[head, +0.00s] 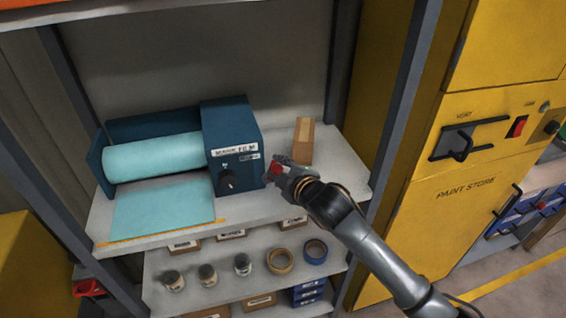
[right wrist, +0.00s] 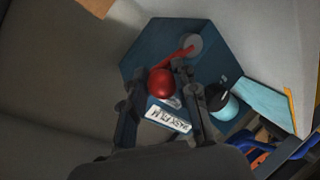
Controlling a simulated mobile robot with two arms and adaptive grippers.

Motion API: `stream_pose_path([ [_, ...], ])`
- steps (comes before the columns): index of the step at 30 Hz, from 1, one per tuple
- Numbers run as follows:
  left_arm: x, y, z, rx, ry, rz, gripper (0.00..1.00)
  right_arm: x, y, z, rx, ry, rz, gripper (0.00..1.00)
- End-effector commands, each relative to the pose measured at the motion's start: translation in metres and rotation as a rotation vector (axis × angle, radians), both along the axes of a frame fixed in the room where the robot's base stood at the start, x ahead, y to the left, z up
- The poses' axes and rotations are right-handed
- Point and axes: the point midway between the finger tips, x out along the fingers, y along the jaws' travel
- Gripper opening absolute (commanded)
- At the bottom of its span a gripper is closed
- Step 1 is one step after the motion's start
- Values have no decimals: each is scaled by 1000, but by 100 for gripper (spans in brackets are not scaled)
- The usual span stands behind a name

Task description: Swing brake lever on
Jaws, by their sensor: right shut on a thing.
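The film dispenser (head: 231,125) is a dark blue box on the shelf, with a roll of pale teal film (head: 152,157) to its left. Its brake lever (head: 276,168) shows in the head view only as a bit of red at the box's right side. In the right wrist view the lever (right wrist: 178,56) is a red rod running from a round grey pivot to a red ball knob (right wrist: 161,83). My right gripper (head: 281,173) is at that side of the box. In the right wrist view its fingers (right wrist: 158,86) are shut around the ball knob. My left gripper is not in view.
A cardboard-coloured block (head: 303,141) stands on the shelf (head: 340,160) just behind my right gripper. A grey rack post (head: 401,95) rises to the right, before the yellow paint store cabinet (head: 440,220). Jars and tape rolls (head: 280,261) sit on the lower shelf.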

Motion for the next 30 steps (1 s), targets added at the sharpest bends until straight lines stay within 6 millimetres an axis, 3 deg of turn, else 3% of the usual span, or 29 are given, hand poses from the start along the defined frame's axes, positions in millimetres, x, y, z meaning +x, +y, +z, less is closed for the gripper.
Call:
stream_pose_path([
  [9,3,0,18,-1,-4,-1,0,-5,10,-2,-130,-29,5,0],
  [26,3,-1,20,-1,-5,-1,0,-6,11,-6,-160,-36,5,0],
  [27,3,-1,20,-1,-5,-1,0,-6,11,-6,-160,-35,6,33],
  [30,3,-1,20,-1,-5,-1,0,-6,11,-5,-159,-37,6,50],
])
